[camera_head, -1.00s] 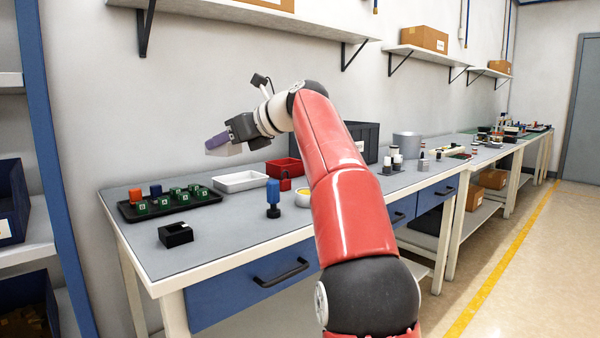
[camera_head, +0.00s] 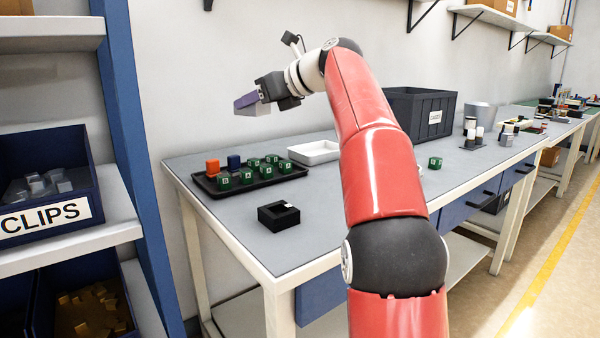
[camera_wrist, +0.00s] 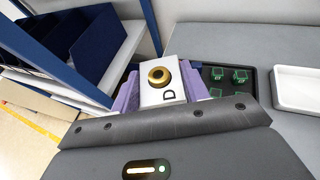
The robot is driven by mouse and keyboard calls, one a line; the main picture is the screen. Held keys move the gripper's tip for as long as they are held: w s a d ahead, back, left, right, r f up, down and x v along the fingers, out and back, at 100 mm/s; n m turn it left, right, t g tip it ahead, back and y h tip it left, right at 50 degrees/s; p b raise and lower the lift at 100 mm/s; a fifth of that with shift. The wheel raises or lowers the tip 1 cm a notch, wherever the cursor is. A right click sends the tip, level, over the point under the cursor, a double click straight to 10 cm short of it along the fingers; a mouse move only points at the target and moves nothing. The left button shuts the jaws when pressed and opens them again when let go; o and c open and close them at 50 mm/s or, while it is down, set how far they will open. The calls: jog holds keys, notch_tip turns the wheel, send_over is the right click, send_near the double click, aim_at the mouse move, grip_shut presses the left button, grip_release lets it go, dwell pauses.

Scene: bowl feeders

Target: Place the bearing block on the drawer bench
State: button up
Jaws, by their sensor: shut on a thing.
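The bearing block (camera_wrist: 162,76) is a white block with a brass ring and a letter D, seen in the wrist view. My gripper (camera_head: 249,103) is shut on it, with its purple fingers on both sides of the block. In the head view the block is mostly hidden by the fingers. My gripper holds it in the air, above and behind the left end of the drawer bench (camera_head: 335,235), which has a grey top, a pale edge and blue drawers. The block is clear of the bench top.
On the bench are a black tray (camera_head: 208,184) with green, orange and blue cubes, a black open box (camera_head: 279,216), a white tray (camera_head: 315,152) and a large dark crate (camera_head: 418,92). A rack with blue bins (camera_head: 40,170) stands left.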

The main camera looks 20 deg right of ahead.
aim_at(261, 199)
notch_tip(261, 199, down, 19)
jog(key=b, duration=0.9)
jog(key=shift+f, duration=0.15)
jog(key=shift+f, duration=0.15)
jog(key=o, duration=1.2)
jog(key=shift+o, duration=0.2)
jog(key=shift+s+d+r, duration=0.1)
jog(key=shift+d+r, duration=0.05)
jog(key=shift+r, duration=0.05)
jog(key=p+v, duration=0.1)
jog(key=v, duration=0.9)
jog(key=shift+s+d+r, duration=0.15)
jog(key=shift+s+r, duration=0.05)
jog(key=shift+s, duration=0.05)
jog(key=shift+s+d+r, duration=0.1)
jog(key=shift+s+d, duration=0.2)
jog(key=shift+s, duration=0.1)
